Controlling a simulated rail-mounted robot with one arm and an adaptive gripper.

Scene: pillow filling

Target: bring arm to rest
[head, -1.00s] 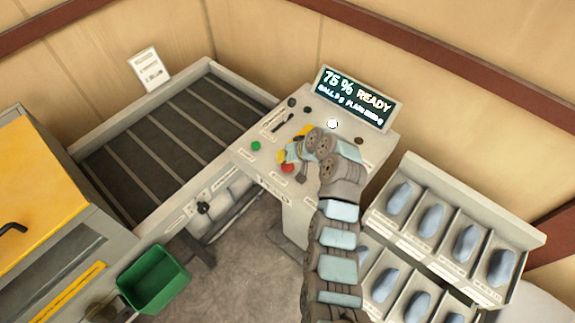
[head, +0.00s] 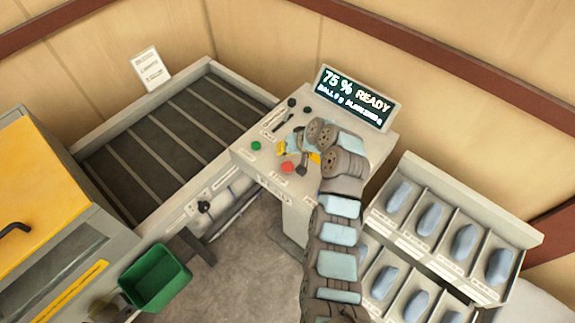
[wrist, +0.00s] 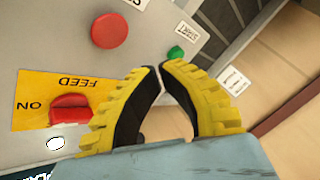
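My arm reaches up over the control panel (head: 262,165) in the head view. My gripper (wrist: 159,68) shows yellow ribbed fingers with black pads in the wrist view. The fingertips are together with nothing seen between them. In the head view my gripper (head: 283,147) is a small yellow tip over the panel, left of my wrist. A red FEED switch (wrist: 70,108) on a yellow plate lies left of the fingers in the wrist view, beside the word ON. A red round button (wrist: 109,30) and a green START button (wrist: 176,53) lie beyond the fingertips.
A display (head: 353,98) reads 75 % READY. A slatted conveyor (head: 105,165) lies left of the panel. Racks of blue pieces (head: 465,242) stand close on the right of my arm. A green bin (head: 155,278) and a yellow-topped cabinet (head: 35,190) are at the lower left.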

